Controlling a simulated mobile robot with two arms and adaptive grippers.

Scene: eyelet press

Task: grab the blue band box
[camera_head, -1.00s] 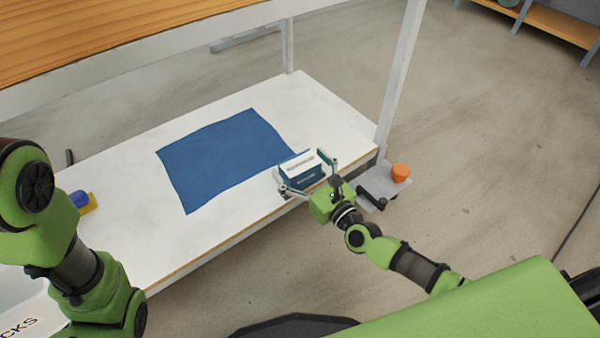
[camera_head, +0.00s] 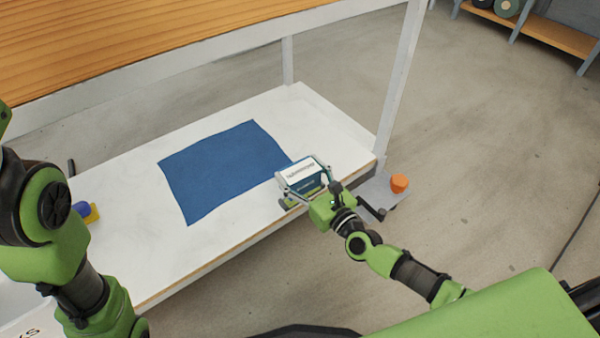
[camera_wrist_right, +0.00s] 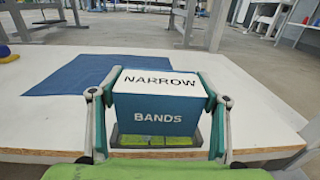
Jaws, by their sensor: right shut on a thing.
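The blue band box (camera_head: 302,172) has a white top and stands near the front edge of the white shelf (camera_head: 150,250), by its right end. In the right wrist view the box (camera_wrist_right: 157,113) reads "NARROW" on top and "BANDS" on its blue front. My right gripper (camera_head: 304,174) is shut on the box, with one finger against each side. The right wrist view shows the fingers (camera_wrist_right: 158,100) on the box's left and right sides. The box's underside is hidden, so I cannot tell if it touches the shelf. My left arm is at the left; its gripper is out of view.
A blue cloth (camera_head: 225,170) lies flat on the shelf left of the box. A table leg (camera_head: 400,85) rises to the right. A grey plate with an orange knob (camera_head: 399,183) juts out beside the shelf. Blue and yellow items (camera_head: 85,211) lie at the left.

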